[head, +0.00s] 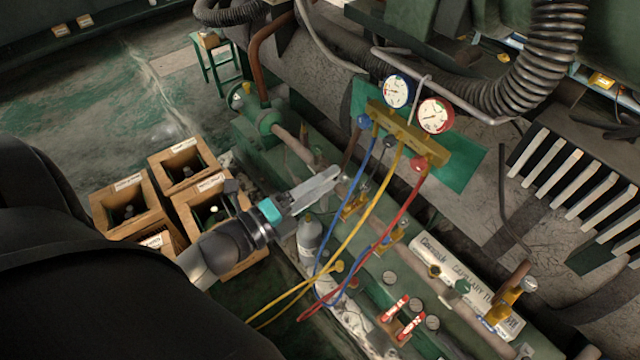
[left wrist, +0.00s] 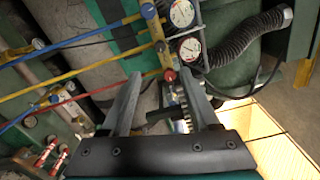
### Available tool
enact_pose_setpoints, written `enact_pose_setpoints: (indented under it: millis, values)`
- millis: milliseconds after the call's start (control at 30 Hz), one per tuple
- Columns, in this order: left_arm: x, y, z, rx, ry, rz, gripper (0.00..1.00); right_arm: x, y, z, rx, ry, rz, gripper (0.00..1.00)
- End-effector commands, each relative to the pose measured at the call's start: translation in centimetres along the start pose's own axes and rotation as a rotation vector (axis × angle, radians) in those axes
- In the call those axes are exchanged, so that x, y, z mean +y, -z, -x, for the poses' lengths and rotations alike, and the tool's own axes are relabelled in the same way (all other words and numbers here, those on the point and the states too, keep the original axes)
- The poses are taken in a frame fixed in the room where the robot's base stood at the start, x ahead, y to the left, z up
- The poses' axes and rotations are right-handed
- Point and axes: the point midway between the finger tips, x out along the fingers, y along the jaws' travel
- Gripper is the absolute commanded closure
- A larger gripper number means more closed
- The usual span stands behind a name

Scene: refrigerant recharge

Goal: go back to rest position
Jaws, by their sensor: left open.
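My left gripper (head: 322,188) is in the middle of the head view, in front of the pipework and left of the hoses. Its two fingers also show in the left wrist view (left wrist: 160,100), spread apart with nothing held between them. The brass gauge manifold (head: 408,135) with a blue-rimmed gauge (head: 398,92) and a red-rimmed gauge (head: 435,115) hangs to the right of the gripper. Blue, yellow and red hoses (head: 372,215) run down from it. The right gripper is not in view.
Several wooden boxes (head: 128,205) stand at left. A grey cylinder (head: 309,240) stands below the gripper. Green pipework with brass valves (head: 395,236) and red-labelled items (head: 403,318) lies at lower right. A green stool (head: 215,60) stands at the back. Open floor (head: 90,110) shows at upper left.

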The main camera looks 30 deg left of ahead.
Motion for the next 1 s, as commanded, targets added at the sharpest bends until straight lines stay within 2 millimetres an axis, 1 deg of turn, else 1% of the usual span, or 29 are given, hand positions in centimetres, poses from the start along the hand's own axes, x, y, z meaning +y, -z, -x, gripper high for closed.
enact_pose_setpoints:
  millis: [167, 600, 667, 700, 767, 867, 900, 967, 1000]
  values:
    - [0.0, 0.0, 0.5, 0.000, 0.000, 0.000, 0.38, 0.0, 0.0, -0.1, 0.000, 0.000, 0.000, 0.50]
    - [0.0, 0.0, 0.5, 0.000, 0.000, 0.000, 0.38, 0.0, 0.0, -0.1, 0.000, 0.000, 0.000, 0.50]
    - [0.2, 0.0, 0.5, -0.002, -0.003, 0.004, 0.38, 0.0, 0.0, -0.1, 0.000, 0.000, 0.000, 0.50]
    - [0.7, 0.0, 0.5, -0.006, -0.012, 0.016, 0.38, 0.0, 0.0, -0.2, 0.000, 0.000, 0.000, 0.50]
    - [2.2, 0.0, 0.6, -0.020, -0.039, 0.056, 0.38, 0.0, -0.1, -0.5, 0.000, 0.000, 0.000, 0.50]
    - [7.0, 0.2, 1.1, -0.067, -0.128, 0.189, 0.38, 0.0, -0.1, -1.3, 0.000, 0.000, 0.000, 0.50]
    - [9.7, 0.5, 1.5, -0.096, -0.177, 0.264, 0.38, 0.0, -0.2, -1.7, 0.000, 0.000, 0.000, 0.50]
    - [14.1, 1.1, 2.4, -0.148, -0.260, 0.389, 0.38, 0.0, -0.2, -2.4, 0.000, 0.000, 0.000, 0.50]
    - [17.0, 1.7, 3.1, -0.185, -0.317, 0.475, 0.38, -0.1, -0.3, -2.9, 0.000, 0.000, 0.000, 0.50]
